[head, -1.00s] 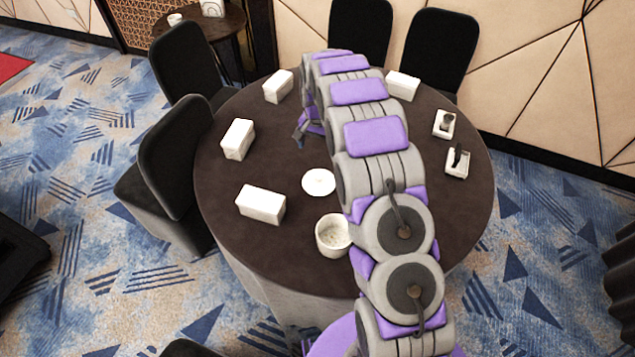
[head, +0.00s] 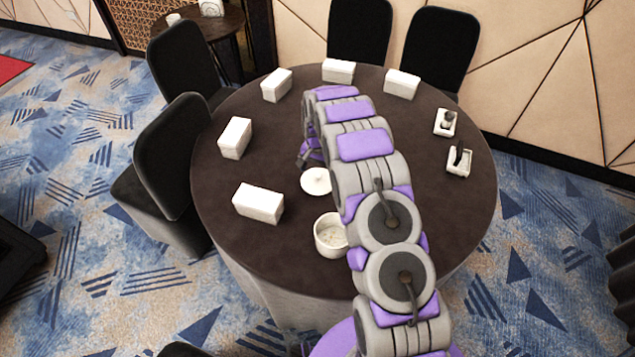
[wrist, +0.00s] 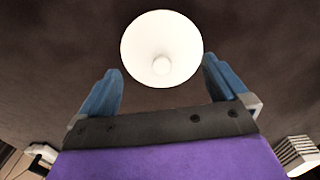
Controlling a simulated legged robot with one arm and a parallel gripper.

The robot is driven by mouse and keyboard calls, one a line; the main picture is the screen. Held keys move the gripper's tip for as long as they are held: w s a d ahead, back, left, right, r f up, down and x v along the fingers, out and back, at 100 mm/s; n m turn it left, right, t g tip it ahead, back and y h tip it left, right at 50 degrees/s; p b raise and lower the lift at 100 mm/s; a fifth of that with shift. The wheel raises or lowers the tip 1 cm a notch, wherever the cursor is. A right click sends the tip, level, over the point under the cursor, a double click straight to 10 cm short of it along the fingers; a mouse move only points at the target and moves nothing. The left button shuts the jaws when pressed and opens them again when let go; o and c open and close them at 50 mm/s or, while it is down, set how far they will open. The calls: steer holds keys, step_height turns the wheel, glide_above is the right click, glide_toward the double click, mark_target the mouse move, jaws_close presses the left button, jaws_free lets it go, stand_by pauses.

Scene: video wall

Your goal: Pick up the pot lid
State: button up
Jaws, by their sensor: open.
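The pot lid (head: 315,182) is a white disc with a small round knob, lying on the dark round table (head: 240,190) near its middle. In the wrist view the lid (wrist: 161,38) shows just beyond the fingertips, centred between them, with its knob towards my gripper. My gripper (wrist: 162,82) is open and empty, its two blue fingers apart. In the head view my gripper (head: 308,155) is just behind the lid, partly hidden by my arm. A white pot (head: 330,238) stands open in front of the lid.
Several white boxes (head: 258,203) stand around the table's left and far edges. Two small white trays (head: 459,161) with dark items lie at the right. Black chairs (head: 170,160) stand close to the table.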

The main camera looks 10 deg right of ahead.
mark_target(318, 175)
steer(key=f, duration=0.3)
steer(key=f+b, duration=0.1)
steer(key=shift+w+d+f, duration=0.15)
steer(key=shift+w, duration=0.2)
steer(key=shift+s, duration=0.1)
steer(key=c, duration=0.7)
steer(key=shift+s, duration=0.2)
steer(key=c, duration=1.1)
